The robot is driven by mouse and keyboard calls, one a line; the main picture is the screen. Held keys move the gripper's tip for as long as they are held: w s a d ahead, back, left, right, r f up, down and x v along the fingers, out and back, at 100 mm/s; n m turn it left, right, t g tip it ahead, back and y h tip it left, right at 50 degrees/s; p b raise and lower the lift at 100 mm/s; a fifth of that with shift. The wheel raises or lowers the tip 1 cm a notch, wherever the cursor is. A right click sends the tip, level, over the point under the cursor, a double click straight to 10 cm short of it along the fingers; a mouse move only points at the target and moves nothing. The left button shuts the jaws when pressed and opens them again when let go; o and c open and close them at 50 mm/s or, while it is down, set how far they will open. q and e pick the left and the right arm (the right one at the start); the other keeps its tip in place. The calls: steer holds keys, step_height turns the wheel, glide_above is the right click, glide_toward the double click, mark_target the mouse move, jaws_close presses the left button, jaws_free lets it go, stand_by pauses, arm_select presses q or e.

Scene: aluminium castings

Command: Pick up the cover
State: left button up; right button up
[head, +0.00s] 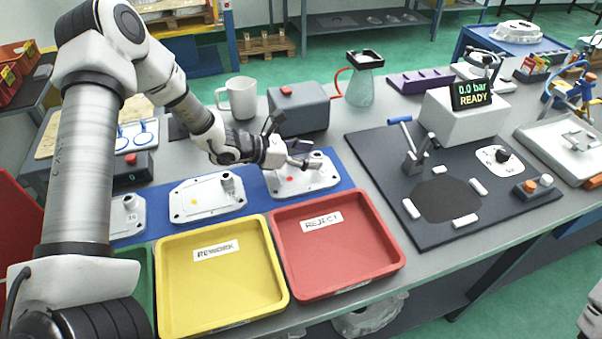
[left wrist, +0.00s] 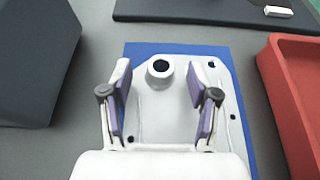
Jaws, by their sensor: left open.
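Three pale metal covers lie in a row on a blue mat (head: 257,192). Each has a short round boss. My left gripper (head: 298,160) is above the right cover, near its boss. In the left wrist view the open fingers (left wrist: 163,95) stand on either side over that cover (left wrist: 180,125), with its hollow boss (left wrist: 160,71) between and just ahead of the tips. Nothing is held. My right gripper is out of view.
Red REJECT (head: 340,265), yellow REWORK (head: 225,285) and green trays stand in front of the mat. A dark grey box (head: 300,112), a white mug (head: 240,98) and a jug (head: 360,90) stand behind. A dark test board (head: 500,215) lies to the right.

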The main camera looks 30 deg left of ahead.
arm_select(q)
steer(key=shift+w+d+f, duration=0.2)
steer(key=shift+w+d, duration=0.2)
steer(key=shift+d, duration=0.05)
steer(key=shift+a, duration=0.1)
jaws_close()
steer(key=shift+r, duration=0.1)
